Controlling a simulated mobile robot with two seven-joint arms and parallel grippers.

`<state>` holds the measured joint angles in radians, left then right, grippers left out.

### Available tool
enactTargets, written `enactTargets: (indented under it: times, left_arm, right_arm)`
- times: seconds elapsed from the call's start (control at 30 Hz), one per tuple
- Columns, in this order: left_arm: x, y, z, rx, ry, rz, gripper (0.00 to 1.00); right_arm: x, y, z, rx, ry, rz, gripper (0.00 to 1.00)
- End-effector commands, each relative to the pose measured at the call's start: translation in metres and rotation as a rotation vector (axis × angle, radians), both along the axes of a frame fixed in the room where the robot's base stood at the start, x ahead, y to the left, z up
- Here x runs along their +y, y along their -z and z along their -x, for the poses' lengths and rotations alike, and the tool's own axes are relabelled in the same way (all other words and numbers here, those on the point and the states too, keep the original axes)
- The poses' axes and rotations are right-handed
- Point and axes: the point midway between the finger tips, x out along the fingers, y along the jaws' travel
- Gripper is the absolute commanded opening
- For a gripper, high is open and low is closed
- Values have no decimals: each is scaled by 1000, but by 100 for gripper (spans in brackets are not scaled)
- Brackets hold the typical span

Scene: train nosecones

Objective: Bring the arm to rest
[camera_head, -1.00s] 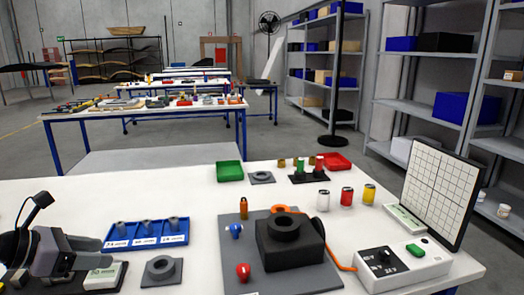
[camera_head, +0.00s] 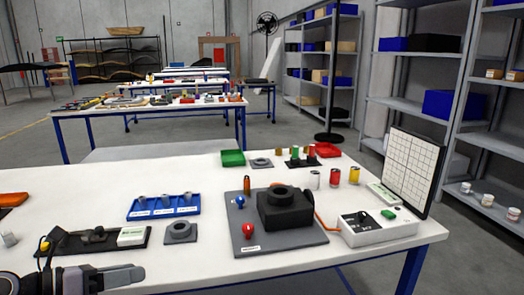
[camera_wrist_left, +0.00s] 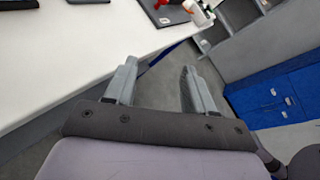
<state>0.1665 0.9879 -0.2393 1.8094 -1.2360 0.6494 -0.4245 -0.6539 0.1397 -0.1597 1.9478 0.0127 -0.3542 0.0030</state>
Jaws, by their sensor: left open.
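My left gripper (camera_head: 122,279) is at the bottom left of the head view, low by the near edge of the white table (camera_head: 330,258). The left wrist view shows its two grey fingers (camera_wrist_left: 158,72) spread apart with nothing between them. Below the fingers is grey floor, with the white table edge at the left. The right gripper is not in view.
On the table are a blue tray (camera_head: 163,206) of small parts, a grey mat (camera_head: 290,240) with a black block (camera_head: 285,210), a white control box (camera_head: 375,229) and a grid panel (camera_head: 407,172). A black holder (camera_head: 95,242) lies just beyond my left gripper.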

Motion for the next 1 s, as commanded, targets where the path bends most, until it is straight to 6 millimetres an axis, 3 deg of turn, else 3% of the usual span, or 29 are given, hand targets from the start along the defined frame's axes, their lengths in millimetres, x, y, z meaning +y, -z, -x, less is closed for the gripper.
enactTargets:
  times: [0.1,0.27,0.47,0.6,0.7,0.8,1.0]
  left_arm:
    - [-32,17,13,146,-104,374,54]
    - [-47,52,30,426,-355,918,54]
    - [-46,135,77,852,-806,1541,54]
    - [-56,195,130,1127,-1133,1863,54]
    - [-68,223,163,1269,-1310,2009,54]
    - [-76,237,184,1353,-1418,2089,54]
    - [-80,243,192,1387,-1461,2119,54]
  right_arm:
    - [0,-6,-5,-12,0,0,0]
    - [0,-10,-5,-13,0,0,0]
    - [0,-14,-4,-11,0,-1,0]
    - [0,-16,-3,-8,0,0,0]
    - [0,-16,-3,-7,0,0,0]
    - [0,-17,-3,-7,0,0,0]
    - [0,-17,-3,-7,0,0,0]
